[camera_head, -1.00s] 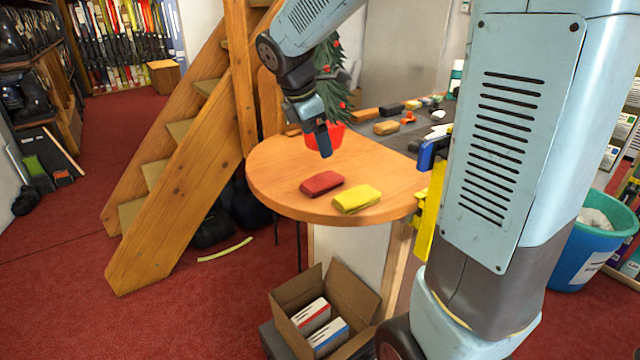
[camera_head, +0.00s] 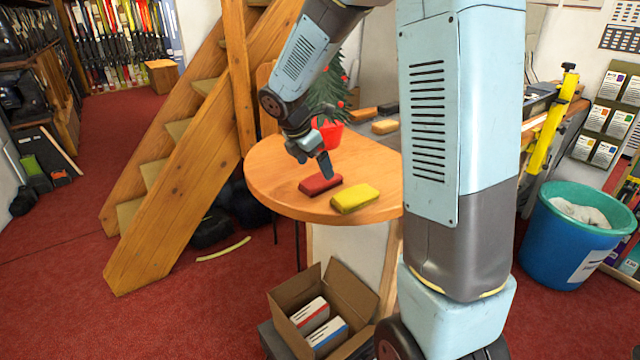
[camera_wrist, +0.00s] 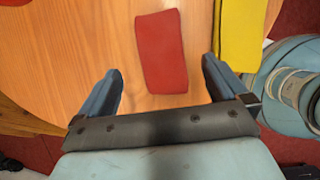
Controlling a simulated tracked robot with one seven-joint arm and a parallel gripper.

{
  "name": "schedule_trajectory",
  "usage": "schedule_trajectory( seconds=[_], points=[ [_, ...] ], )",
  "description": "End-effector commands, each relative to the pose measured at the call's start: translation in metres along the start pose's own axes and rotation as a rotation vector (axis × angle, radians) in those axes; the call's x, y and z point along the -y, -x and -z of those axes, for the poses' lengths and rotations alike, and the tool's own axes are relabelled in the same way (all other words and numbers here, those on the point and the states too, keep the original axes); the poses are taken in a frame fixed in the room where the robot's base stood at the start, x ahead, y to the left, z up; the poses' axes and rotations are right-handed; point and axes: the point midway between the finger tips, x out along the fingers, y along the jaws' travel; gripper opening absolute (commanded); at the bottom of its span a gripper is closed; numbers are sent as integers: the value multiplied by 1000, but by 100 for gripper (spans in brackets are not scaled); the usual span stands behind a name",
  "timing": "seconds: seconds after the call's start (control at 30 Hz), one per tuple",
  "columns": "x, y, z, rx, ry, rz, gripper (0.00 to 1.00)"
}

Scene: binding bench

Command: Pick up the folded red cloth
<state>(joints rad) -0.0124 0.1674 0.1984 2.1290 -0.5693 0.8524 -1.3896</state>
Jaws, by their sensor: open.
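The folded red cloth (camera_head: 320,184) lies flat on the round end of the wooden table, near its front edge. My gripper (camera_head: 314,165) is just above and behind it in the head view. In the wrist view the red cloth (camera_wrist: 161,51) lies ahead of and between the two fingers of my gripper (camera_wrist: 163,82), which are spread apart and empty. Whether the fingertips are level with the cloth cannot be told. No part of the cloth is hidden in the wrist view.
A folded yellow cloth (camera_head: 355,198) lies close to the right of the red one; it also shows in the wrist view (camera_wrist: 238,22). A red pot (camera_head: 330,134) with a small tree stands behind. The wooden table (camera_head: 268,180) is bare to the left. An open carton (camera_head: 345,290) stands below.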

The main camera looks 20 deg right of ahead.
Motion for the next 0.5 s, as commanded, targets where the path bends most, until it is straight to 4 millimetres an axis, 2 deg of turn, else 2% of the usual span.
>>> schedule_trajectory(
  seconds=[0.17,0.4,0.5],
  points=[
    [0,-10,0,-1,-2,1,100],
    [1,-43,1,-1,-1,2,100],
    [1,-51,0,-1,-1,0,100]
  ],
)
